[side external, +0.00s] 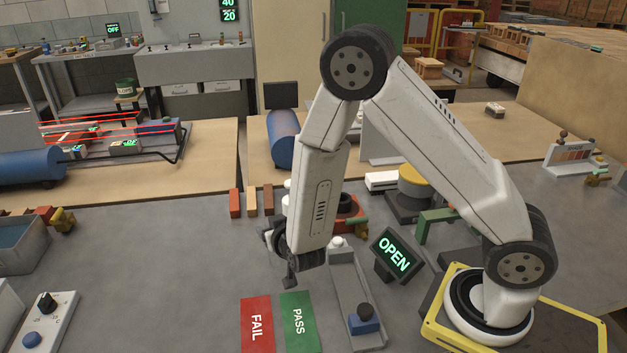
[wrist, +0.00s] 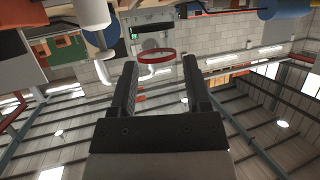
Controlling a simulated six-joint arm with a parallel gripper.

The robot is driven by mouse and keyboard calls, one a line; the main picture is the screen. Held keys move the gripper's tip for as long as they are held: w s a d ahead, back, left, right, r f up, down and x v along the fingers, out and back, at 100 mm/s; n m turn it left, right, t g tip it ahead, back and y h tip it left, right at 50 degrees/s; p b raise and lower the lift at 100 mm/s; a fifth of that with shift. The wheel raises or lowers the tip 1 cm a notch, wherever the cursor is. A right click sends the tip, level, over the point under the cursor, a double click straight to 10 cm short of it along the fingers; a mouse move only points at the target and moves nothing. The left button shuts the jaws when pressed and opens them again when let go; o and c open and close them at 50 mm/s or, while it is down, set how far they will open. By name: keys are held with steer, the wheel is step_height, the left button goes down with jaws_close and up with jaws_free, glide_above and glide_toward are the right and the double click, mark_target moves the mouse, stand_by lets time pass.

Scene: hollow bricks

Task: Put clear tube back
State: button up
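I cannot make out a clear tube for certain in either view. My gripper (side external: 290,282) hangs low at the end of my arm in the side view, just behind the red FAIL pad (side external: 256,325) and the green PASS pad (side external: 300,322). In the wrist view the two dark fingers of my gripper (wrist: 160,72) stand wide apart with no solid thing between them. A thin red ring (wrist: 157,56) shows in the gap between the fingertips; I cannot tell how far off it is.
A grey channel (side external: 346,285) holding a blue block (side external: 365,325) lies right of the pads. An OPEN sign (side external: 394,255) stands beside it. Small upright bricks (side external: 252,202) stand behind my gripper. A control box (side external: 46,318) is at the left. Bench left of the pads is clear.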

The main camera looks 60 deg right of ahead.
steer(key=shift+o, duration=0.5)
steer(key=shift+r, duration=0.15)
steer(key=v, duration=1.2)
steer(key=shift+w, duration=0.1)
stand_by(0.4)
steer(key=s+d+r+n+g+y, duration=0.1)
steer(key=s+d+n+g+y, duration=0.4)
steer(key=g, duration=0.4)
steer(key=shift+s+r+y, duration=0.25)
steer(key=shift+s+y, duration=0.25)
steer(key=shift+s, duration=0.3)
stand_by(1.0)
